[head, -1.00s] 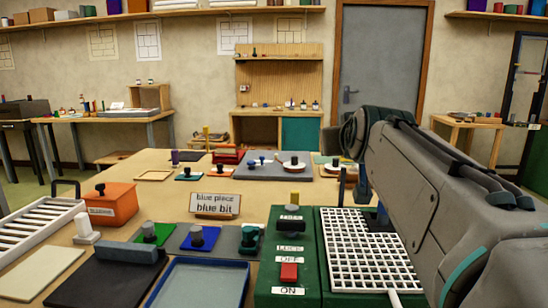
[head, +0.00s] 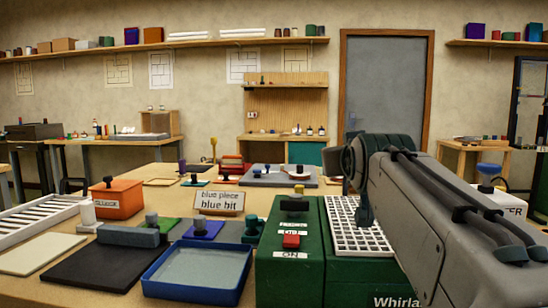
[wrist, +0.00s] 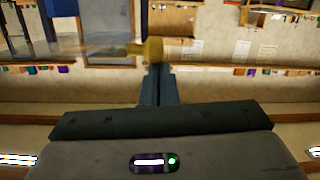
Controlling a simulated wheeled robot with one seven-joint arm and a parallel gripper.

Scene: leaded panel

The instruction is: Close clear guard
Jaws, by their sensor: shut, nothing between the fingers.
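The green machine (head: 340,258) with a white grid top (head: 350,233) stands front right of centre in the head view. A yellow knob (head: 299,189) shows at its back, above the red switch (head: 291,241). I cannot make out the clear guard in the head view, where my arm covers part of the machine. In the wrist view, which is upside down, my gripper (wrist: 157,73) is shut and empty. A yellow knob (wrist: 151,50) lies just beyond its fingertips; touching or apart, I cannot tell. A faint see-through sheet (wrist: 75,52), perhaps the clear guard, extends left of it.
A blue tray (head: 160,284), a dark mat (head: 92,269) and several knobbed coloured blocks lie left of the machine. A sign (head: 218,202) reading "blue bit" stands behind them. A white container with a blue knob (head: 490,169) shows beyond my arm at the right.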

